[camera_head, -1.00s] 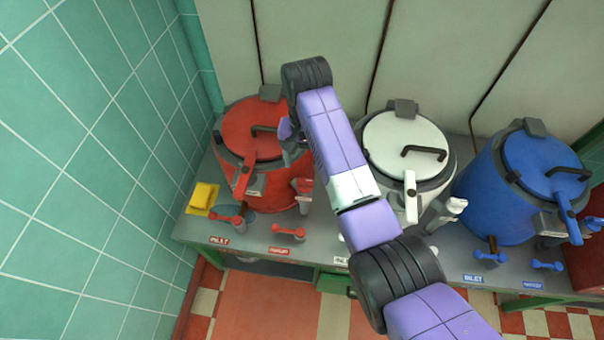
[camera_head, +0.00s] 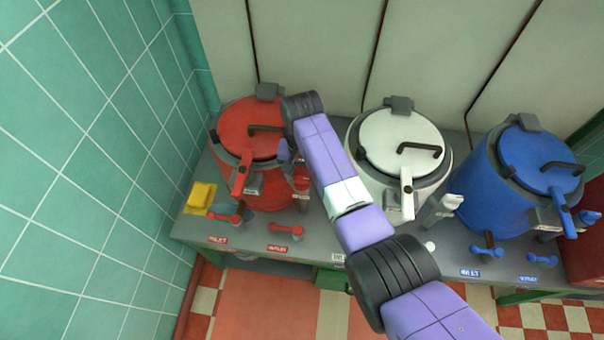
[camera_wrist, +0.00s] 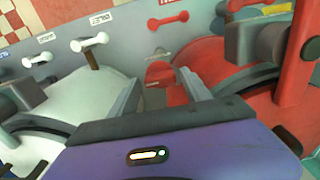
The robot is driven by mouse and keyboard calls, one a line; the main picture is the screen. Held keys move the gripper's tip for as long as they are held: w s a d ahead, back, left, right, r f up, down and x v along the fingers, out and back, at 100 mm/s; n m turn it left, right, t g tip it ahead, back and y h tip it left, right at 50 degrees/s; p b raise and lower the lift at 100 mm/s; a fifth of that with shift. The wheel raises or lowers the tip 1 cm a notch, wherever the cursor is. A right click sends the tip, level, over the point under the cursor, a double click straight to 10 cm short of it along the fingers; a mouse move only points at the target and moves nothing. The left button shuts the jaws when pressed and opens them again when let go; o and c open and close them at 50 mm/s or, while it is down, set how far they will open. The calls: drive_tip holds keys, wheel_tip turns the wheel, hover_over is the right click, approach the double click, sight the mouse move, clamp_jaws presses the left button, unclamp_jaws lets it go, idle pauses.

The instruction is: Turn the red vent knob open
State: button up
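The red kettle (camera_head: 238,122) stands at the left of the bench with its lid closed. A red knob (camera_head: 301,179) shows on its right side, which I take as the vent knob; my arm partly covers that area. In the wrist view a red rounded part (camera_wrist: 160,72) lies between and beyond my fingertips, probably this knob. My gripper (camera_wrist: 160,86) is open, with its two fingers apart. I see no clear contact, and the depth is hard to judge. In the head view the fingers are hidden by my arm.
Red T-handles (camera_head: 287,228) stand along the bench front. The white kettle (camera_head: 396,138) is close to the right of my arm, with the blue kettle (camera_head: 535,160) beyond. A yellow sponge-like block (camera_head: 200,197) lies by the tiled wall at left.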

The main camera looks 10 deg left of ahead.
drive_tip(key=c, duration=1)
drive_tip(key=shift+c, duration=0.2)
drive_tip(key=shift+n, duration=0.3)
drive_tip(key=n, duration=0.3)
drive_tip(key=shift+n, duration=0.4)
drive_tip(key=n, duration=0.4)
drive_tip(key=shift+w, duration=0.1)
drive_tip(key=n, duration=0.5)
drive_tip(key=shift+r, duration=0.1)
drive_tip(key=shift+n, duration=2.2)
